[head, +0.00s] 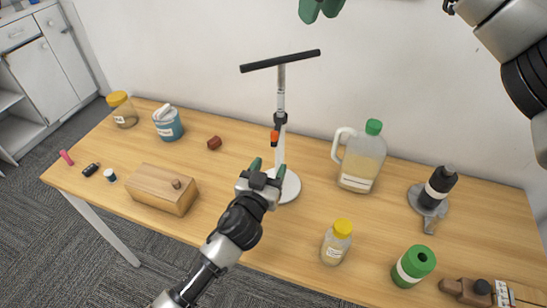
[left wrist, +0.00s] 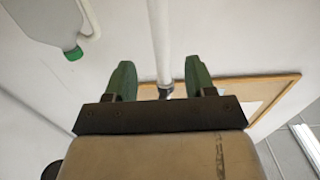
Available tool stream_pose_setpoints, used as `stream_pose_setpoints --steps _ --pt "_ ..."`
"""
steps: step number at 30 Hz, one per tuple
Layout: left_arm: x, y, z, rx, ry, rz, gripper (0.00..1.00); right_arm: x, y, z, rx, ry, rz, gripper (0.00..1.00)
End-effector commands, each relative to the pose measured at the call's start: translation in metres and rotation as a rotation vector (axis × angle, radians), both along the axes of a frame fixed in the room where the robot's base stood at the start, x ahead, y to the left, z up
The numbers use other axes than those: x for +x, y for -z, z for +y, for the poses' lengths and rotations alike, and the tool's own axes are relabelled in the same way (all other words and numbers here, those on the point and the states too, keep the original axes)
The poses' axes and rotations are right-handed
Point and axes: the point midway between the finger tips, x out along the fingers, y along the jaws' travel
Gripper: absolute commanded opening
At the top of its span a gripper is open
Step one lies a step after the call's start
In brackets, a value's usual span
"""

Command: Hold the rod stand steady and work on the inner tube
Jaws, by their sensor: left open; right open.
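The rod stand (head: 280,150) stands upright on a round white base on the table, with a black crossbar (head: 280,61) on top. Its grey inner tube (head: 281,88) rises above a black collar with an orange-red part. My left gripper (head: 268,167) is open, low at the stand's pole. In the left wrist view the white pole (left wrist: 160,45) appears between the two green fingers (left wrist: 160,80), with gaps on both sides. Whether the pole is fully between them in depth is hard to tell. My right gripper (head: 321,8) is open and empty above the crossbar, cut off by the top edge.
A jug with a green cap (head: 362,158) stands right of the stand, a yellow-capped bottle (head: 336,242) in front. The wall is behind.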

Motion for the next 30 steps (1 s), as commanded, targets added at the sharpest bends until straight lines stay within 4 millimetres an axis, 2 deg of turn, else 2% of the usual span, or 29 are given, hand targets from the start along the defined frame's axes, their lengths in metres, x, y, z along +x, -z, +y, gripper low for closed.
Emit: stream_pose_setpoints --steps 15,21,30 --pt "0.08 -0.001 -0.026 -0.001 -0.001 -0.002 0.54 0.0 0.0 0.0 0.0 0.0 0.0 0.43" --pt "0.094 -0.001 -0.031 0.0 0.0 -0.001 0.54 0.0 0.0 0.0 0.0 0.0 0.0 0.43" --pt "0.097 -0.001 -0.031 -0.002 0.0 0.0 0.54 0.0 0.0 0.0 0.0 0.0 0.0 0.43"
